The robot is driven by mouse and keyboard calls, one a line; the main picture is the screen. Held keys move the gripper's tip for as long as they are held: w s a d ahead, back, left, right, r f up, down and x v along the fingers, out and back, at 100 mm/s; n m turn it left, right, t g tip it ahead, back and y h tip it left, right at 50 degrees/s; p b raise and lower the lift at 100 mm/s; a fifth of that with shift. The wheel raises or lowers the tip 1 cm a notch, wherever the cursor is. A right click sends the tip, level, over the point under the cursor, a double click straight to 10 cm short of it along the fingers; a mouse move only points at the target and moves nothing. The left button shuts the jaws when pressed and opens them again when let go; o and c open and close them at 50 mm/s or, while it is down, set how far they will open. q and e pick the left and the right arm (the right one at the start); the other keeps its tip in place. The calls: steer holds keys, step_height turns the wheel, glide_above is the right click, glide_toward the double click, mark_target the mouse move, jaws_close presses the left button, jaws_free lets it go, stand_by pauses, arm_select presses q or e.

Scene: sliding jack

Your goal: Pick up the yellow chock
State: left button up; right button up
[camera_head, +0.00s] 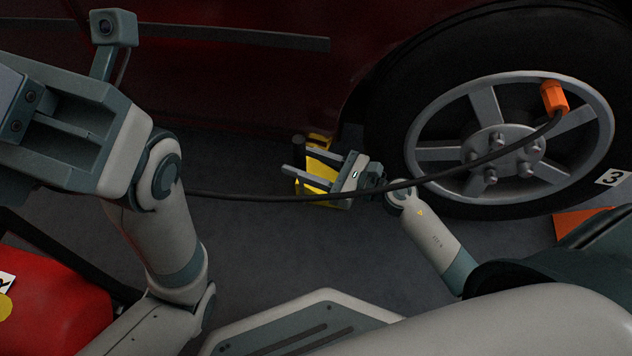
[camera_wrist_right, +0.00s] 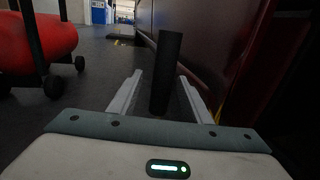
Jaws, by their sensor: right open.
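The yellow chock (camera_head: 318,172) stands on the dark floor by the car's lower edge, left of the wheel. My right gripper (camera_head: 296,161) is over it with its fingers pointing left, hiding part of it. In the right wrist view a dark upright cylinder (camera_wrist_right: 167,75), apparently the chock's handle, stands between the open fingers (camera_wrist_right: 160,92). I cannot tell whether the fingers touch it. A bit of yellow shows beside the right finger. My left gripper (camera_head: 60,125) is at the upper left, away from the chock; its fingertips are not clear.
A dark red car (camera_head: 220,75) rises behind the chock. Its wheel (camera_head: 490,140) carries an orange fitting (camera_head: 554,97) with a black hose (camera_head: 270,197) crossing in front of my right gripper. A red tank (camera_head: 55,305) stands lower left.

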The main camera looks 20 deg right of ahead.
steer(key=b+x, duration=0.1)
steer(key=x, duration=0.3)
steer(key=shift+w+r, duration=0.1)
steer(key=shift+w, duration=0.1)
steer(key=shift+r, duration=0.1)
jaws_close()
